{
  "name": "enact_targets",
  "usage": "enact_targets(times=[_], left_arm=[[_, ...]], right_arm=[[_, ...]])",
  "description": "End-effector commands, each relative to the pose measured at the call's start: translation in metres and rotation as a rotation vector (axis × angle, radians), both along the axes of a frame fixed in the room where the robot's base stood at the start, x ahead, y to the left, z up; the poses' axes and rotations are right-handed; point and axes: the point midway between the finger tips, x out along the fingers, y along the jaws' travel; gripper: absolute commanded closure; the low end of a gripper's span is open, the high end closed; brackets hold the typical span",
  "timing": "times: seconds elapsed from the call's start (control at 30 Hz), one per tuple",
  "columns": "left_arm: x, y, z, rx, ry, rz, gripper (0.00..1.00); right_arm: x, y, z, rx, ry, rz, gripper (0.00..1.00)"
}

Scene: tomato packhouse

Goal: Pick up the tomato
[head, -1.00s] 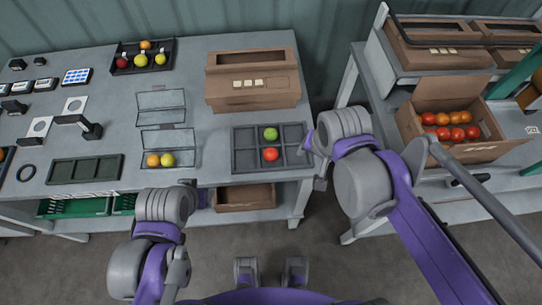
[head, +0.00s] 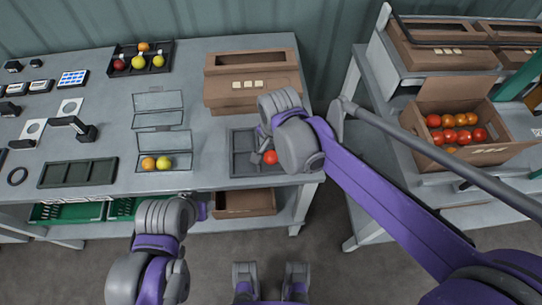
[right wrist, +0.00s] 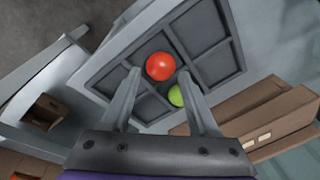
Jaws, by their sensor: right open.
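A red tomato (head: 270,157) sits in the dark grey divided tray (head: 239,170) near the table's front edge. It also shows in the right wrist view (right wrist: 160,66), in line with the gap between my fingertips. A green tomato (right wrist: 176,96) lies beside it, close to one finger; in the head view my right arm hides it. My right gripper (right wrist: 159,76) is open and empty over the tray; in the head view it (head: 262,153) is beside the red tomato. Whether a finger touches either tomato is unclear. My left gripper (head: 201,206) is low before the table, its jaws unclear.
A brown box (head: 252,95) stands behind the tray. A clear open clamshell (head: 178,140) with two fruits is to the left. A black tray (head: 122,67) of fruit is at the back. A cardboard carton (head: 428,150) of tomatoes stands on the right table.

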Motion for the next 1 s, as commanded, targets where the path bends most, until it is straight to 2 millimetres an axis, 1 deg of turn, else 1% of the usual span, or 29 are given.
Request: enact_targets(times=[0.03, 0.1, 0.2, 0.3, 0.47, 0.5, 0.67, 0.7, 0.9, 1.0], left_arm=[[0.000, 0.000, -0.002, 0.000, 0.001, 0.000, 0.50], [0.000, 0.000, -0.003, 0.000, 0.001, 0.000, 0.50], [-0.001, 0.000, -0.005, 0.000, 0.002, 0.000, 0.50], [-0.001, 0.000, -0.005, 0.000, 0.002, 0.000, 0.50], [-0.001, 0.000, -0.005, 0.000, 0.002, 0.000, 0.50], [-0.001, 0.000, -0.005, 0.000, 0.002, 0.000, 0.50], [-0.001, 0.000, -0.005, 0.000, 0.001, 0.000, 0.50], [-0.001, 0.000, -0.005, 0.000, 0.001, 0.000, 0.50], [-0.001, 0.000, -0.004, 0.000, 0.001, 0.000, 0.50], [0.000, 0.000, -0.003, 0.000, 0.001, 0.000, 0.50]], right_arm=[[0.002, 0.001, -0.010, 0.000, 0.000, -0.001, 0.39], [0.004, 0.002, -0.020, 0.000, 0.000, -0.001, 0.39], [0.006, 0.002, -0.030, 0.000, 0.000, 0.000, 0.39], [0.006, 0.002, -0.034, 0.000, 0.000, 0.000, 0.39], [0.006, 0.002, -0.034, 0.000, 0.000, 0.000, 0.39], [0.006, 0.002, -0.034, 0.000, 0.000, 0.000, 0.41], [0.006, 0.002, -0.034, 0.000, 0.000, 0.001, 0.70], [0.006, 0.002, -0.034, 0.000, 0.000, 0.001, 0.73], [0.006, 0.002, -0.033, 0.000, 0.000, 0.001, 0.74], [0.006, 0.002, -0.026, 0.001, -0.001, 0.001, 0.74]])
